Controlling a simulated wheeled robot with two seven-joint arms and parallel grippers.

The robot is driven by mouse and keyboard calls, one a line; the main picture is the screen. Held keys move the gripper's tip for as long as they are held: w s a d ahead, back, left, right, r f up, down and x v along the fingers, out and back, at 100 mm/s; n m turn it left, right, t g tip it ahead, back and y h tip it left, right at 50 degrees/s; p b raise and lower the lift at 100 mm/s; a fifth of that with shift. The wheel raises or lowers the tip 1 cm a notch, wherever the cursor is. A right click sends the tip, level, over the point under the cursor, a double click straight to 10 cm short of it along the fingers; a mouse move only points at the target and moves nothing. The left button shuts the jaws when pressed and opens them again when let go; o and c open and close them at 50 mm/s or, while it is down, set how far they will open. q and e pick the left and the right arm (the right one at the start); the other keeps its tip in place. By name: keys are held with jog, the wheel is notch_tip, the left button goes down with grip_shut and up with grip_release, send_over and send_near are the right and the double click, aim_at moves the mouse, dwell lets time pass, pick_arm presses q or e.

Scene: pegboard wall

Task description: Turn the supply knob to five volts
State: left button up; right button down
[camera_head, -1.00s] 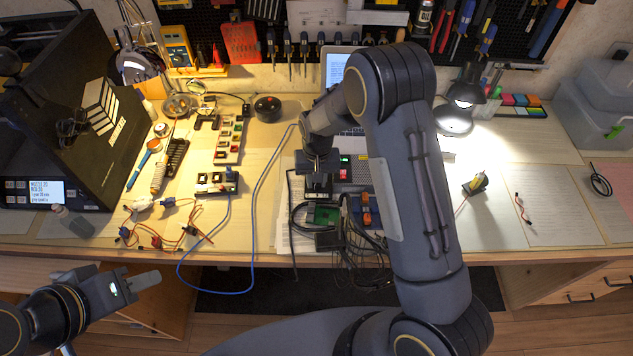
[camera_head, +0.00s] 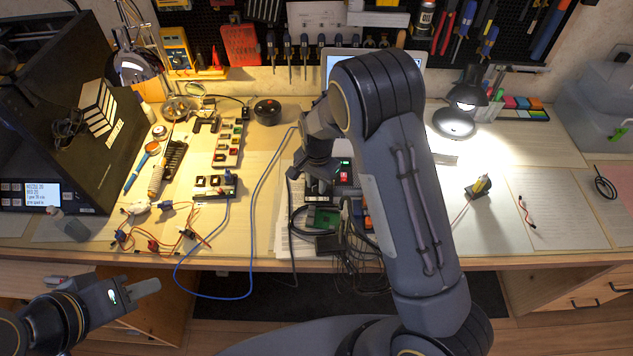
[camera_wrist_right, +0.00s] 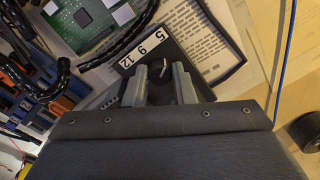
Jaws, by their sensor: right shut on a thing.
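The supply is a dark box with a white strip marked 5, 9 and 12 (camera_wrist_right: 131,59) in the right wrist view. Its dark knob, with a white pointer line (camera_wrist_right: 164,64), sits between my right fingers. The line points toward the upper part of that view, slightly right. My right gripper (camera_wrist_right: 160,82) is shut on the knob. In the head view my right gripper (camera_head: 318,182) is over the supply and hides the knob. My left gripper (camera_head: 140,289) is low at the left, in front of the desk and away from the supply; its finger gap is not clear.
A green circuit board (camera_head: 322,218) and black cables lie just in front of the supply. A blue cable (camera_head: 253,215) loops over the desk edge. Servos with wires (camera_head: 160,240) lie at the left. A lamp (camera_head: 463,105) stands at the right, with mostly open desk before it.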

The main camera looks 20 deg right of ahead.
aim_at(317, 185)
dwell(0.5)
jog(key=c, duration=1.2)
grip_release()
notch_tip(317, 185, up, 7)
jog(key=shift+f, duration=0.2)
jog(key=shift+r, duration=0.65)
